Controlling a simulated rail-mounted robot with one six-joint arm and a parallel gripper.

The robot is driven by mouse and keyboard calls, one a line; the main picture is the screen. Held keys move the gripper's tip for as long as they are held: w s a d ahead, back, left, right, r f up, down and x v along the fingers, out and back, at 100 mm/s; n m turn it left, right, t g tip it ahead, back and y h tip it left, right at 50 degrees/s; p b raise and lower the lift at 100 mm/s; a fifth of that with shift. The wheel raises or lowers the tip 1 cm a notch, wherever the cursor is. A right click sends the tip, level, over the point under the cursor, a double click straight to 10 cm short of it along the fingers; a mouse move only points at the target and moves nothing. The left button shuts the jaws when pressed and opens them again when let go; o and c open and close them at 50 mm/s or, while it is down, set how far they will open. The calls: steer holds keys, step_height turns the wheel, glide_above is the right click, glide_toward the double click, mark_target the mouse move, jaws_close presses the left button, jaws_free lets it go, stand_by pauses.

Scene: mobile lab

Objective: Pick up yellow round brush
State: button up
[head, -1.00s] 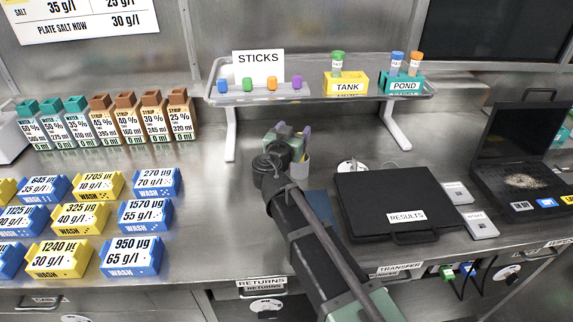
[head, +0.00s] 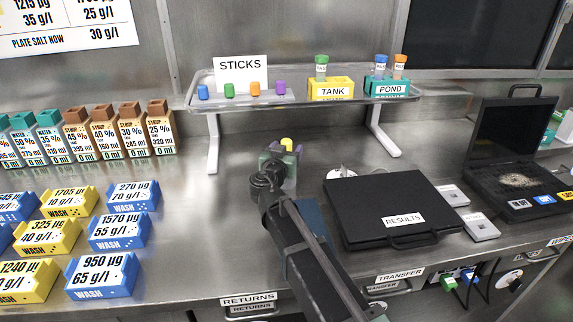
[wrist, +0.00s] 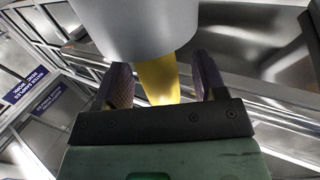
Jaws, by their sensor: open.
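The yellow brush (wrist: 158,80) shows in the wrist view as a smooth yellow piece between my two fingers. A large grey cylinder (wrist: 135,25) covers its far part, and its full shape is hidden. My gripper (wrist: 164,75) is open, with one finger on each side of the yellow piece; dark gaps show beside it. The grey cylinder is not seen there.
A raised shelf (head: 300,98) with a sticks rack, a yellow tank holder (head: 330,94) and a teal pond holder stands behind. The black results case (head: 385,200) lies right of my arm. Yellow and blue wash boxes (head: 120,230) stand left. Bench between is clear.

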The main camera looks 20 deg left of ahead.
steer(key=shift+w, duration=1)
steer(key=shift+s, duration=0.1)
steer(key=c, duration=1)
step_height(320, 180, up, 20)
steer(key=p, duration=2)
